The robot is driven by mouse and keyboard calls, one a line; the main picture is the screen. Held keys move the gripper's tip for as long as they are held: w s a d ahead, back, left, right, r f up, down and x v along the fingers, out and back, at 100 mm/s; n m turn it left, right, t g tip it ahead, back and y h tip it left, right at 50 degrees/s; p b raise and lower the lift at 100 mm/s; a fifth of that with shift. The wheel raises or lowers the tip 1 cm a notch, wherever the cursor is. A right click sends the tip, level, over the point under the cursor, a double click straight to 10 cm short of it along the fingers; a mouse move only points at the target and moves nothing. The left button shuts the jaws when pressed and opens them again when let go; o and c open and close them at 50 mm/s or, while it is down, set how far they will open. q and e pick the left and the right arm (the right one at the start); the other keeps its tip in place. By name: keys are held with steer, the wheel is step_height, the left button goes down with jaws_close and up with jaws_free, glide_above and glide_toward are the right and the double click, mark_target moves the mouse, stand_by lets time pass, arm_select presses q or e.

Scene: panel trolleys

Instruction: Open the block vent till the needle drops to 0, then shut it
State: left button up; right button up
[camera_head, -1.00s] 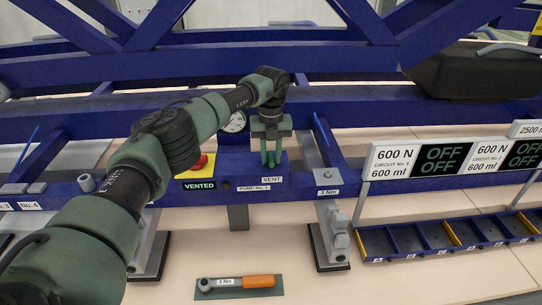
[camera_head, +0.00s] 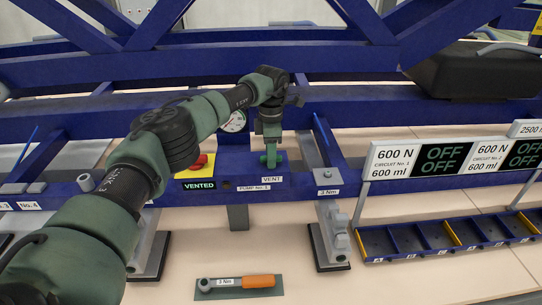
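The pump block (camera_head: 250,180) is blue and is labelled VENT and PUMP No. 1. My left gripper (camera_head: 271,161) points down at the block just above the VENT label, with its fingers close together and seen nearly edge-on. It appears shut on the vent knob, which the fingers hide. The round pressure gauge (camera_head: 235,122) stands behind my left arm, partly covered; its needle is too small to read. A black sign (camera_head: 199,185) left of the block reads VENTED. My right gripper is not in view.
A red button (camera_head: 198,163) sits on a yellow plate beside my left forearm. A torque wrench (camera_head: 240,282) with an orange handle lies on a mat in front. Display panels (camera_head: 445,158) and blue bins (camera_head: 440,238) stand at right. Blue beams cross behind.

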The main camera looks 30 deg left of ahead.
arm_select(q)
steer(key=shift+r, duration=0.1)
step_height(320, 180, up, 7)
steer(key=p, duration=0.5)
stand_by(0.4)
